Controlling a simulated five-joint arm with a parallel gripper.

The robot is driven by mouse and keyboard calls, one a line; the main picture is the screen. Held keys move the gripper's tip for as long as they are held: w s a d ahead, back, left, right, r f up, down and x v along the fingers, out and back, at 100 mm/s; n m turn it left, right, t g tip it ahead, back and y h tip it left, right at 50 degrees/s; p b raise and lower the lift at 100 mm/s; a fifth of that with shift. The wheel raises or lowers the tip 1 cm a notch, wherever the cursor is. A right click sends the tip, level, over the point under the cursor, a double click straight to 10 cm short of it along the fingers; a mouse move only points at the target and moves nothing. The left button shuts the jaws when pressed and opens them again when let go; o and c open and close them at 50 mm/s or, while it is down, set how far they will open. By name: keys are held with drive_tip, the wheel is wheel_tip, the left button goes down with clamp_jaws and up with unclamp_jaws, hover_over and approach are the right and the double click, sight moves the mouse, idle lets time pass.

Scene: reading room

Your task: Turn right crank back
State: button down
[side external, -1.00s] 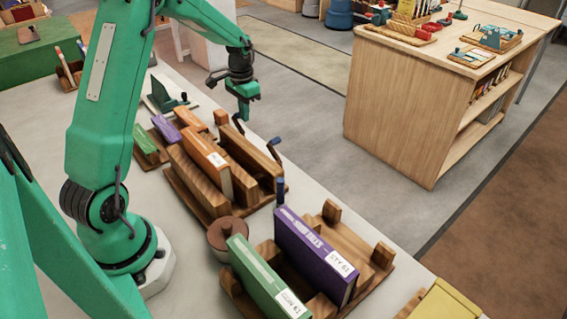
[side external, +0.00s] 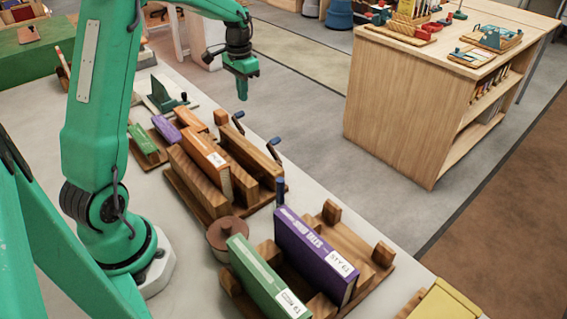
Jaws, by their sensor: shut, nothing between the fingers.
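A wooden book press (side external: 258,166) holds an orange-covered book (side external: 211,159) between its boards. Two dark cranks stick out along its far right side, the far crank (side external: 238,122) and the nearer crank (side external: 275,151), each with a blue handle. Another blue handle (side external: 281,190) stands upright at the press's near end. I cannot tell which one the task calls the right crank. My gripper (side external: 242,95) is shut and empty, pointing down above the far crank and apart from it.
A wooden rack (side external: 375,262) in front holds a purple book (side external: 316,254) and a green book (side external: 266,279). A round brown pot (side external: 226,234) stands between rack and press.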

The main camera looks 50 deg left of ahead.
drive_tip(key=shift+r, duration=1.25)
drive_tip(key=s+d+r+t, duration=0.3)
drive_tip(key=s+d+r, duration=0.55)
drive_tip(key=d, duration=0.35)
drive_tip(key=s+d+t, duration=0.2)
drive_tip(key=s+d, duration=0.7)
drive_tip(key=s, duration=0.3)
drive_tip(key=shift+s+f+t, duration=0.3)
drive_tip(key=shift+s+f, duration=0.05)
drive_tip(key=shift+s, duration=0.05)
